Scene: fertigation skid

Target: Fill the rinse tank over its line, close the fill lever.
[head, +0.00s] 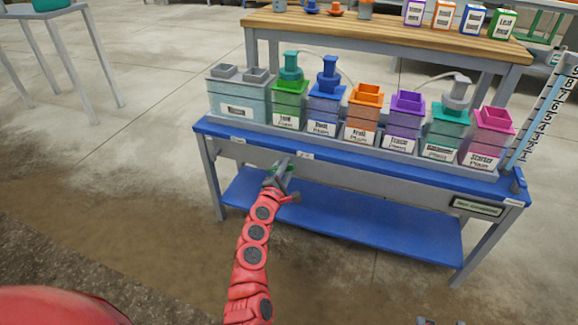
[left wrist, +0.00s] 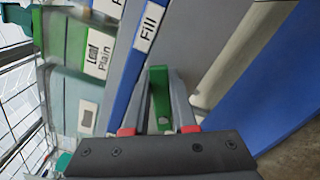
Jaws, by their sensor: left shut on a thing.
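My left gripper (head: 281,170) is at the bench's front panel, below a small label on the blue edge. In the left wrist view its two grey fingers (left wrist: 160,88) are shut on the green fill lever (left wrist: 158,97), beside a label reading "Fill" (left wrist: 150,27). In the head view the gripper mostly hides the lever. A grey-teal tank (head: 240,105) stands at the left end of the bench; its label is too small to read, so I cannot tell if it is the rinse tank. No water level or line shows on it. Grey tips at the bottom edge may be my right gripper (head: 440,322).
Several coloured containers (head: 362,125) stand in a row on the blue bench (head: 330,158). A numbered scale (head: 545,115) leans at the right end. A blue lower shelf (head: 350,220) is bare. A wooden table (head: 390,38) stands behind.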

